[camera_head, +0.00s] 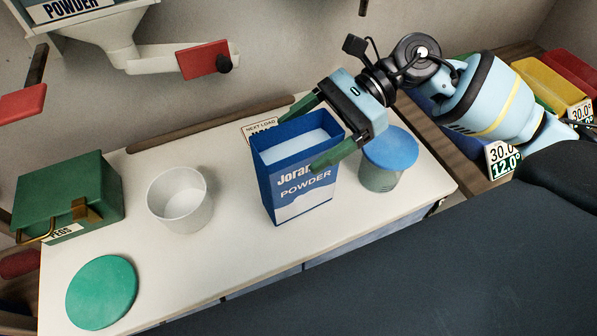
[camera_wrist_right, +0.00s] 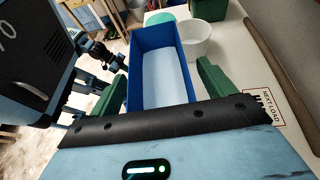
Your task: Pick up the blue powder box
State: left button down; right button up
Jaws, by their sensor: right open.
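The blue powder box (camera_head: 298,185) stands upright and open-topped on the pale table, with white inside. My right gripper (camera_head: 310,134) is open at its right end. One finger is in front of the box's near face and the other behind its far side, near the rim. In the right wrist view the box (camera_wrist_right: 165,75) lies between the two fingers (camera_wrist_right: 162,88); a gap shows on the right-hand side, and I cannot tell whether the other finger touches. My left gripper is not in view.
A blue-lidded jar (camera_head: 388,160) stands right of the box, under my right gripper's wrist. A white bowl (camera_head: 180,200), a green peg box (camera_head: 68,195) and a green disc (camera_head: 102,292) are to the left. A "next load" card (camera_head: 262,130) is behind. Clear table lies in front.

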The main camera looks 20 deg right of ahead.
jog(key=c, duration=0.7)
grip_shut()
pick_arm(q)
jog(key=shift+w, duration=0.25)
pick_arm(e)
jog(key=shift+r, duration=0.1)
